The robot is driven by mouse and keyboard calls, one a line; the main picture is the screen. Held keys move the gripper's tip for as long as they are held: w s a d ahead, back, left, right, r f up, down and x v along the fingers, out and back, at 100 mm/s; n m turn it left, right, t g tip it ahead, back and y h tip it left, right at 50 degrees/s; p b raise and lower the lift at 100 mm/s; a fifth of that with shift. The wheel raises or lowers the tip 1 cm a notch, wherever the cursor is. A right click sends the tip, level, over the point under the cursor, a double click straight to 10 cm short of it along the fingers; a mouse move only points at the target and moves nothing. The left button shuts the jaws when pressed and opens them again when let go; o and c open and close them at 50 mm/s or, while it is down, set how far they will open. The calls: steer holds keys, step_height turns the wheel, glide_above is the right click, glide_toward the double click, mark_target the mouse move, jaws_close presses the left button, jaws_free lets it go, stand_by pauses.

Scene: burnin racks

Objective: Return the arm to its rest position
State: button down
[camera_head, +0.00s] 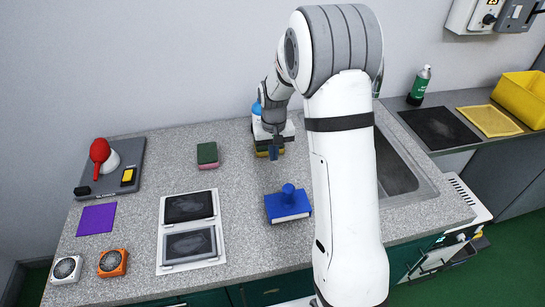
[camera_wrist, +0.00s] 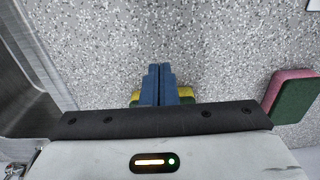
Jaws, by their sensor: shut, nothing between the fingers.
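My white arm reaches over the grey speckled counter (camera_head: 240,185) and bends down toward its back. My gripper (camera_head: 274,153) points down near the back of the counter, left of the sink (camera_head: 395,170). In the wrist view its blue fingers (camera_wrist: 160,72) are together with nothing between them. A yellow and dark sponge-like item (camera_head: 262,153) lies just behind and below the gripper, partly hidden. Its yellow edges also show beside the fingers in the wrist view (camera_wrist: 186,92). I cannot tell whether the fingers touch it.
A green and pink sponge (camera_head: 207,155) lies to the left. A blue block with a knob (camera_head: 288,206) stands nearer the front. A white two-panel tray (camera_head: 162,243), purple cloth (camera_head: 97,219), orange device (camera_head: 112,263) and grey board (camera_head: 122,152) occupy the left.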

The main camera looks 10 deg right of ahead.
step_height(320, 180, up, 7)
steer(key=s+r+t, duration=0.1)
steer(key=s+r, duration=0.7)
steer(key=s, duration=0.4)
steer(key=s+t, duration=0.2)
steer(key=s, duration=1.2)
steer(key=shift+s+b, duration=0.3)
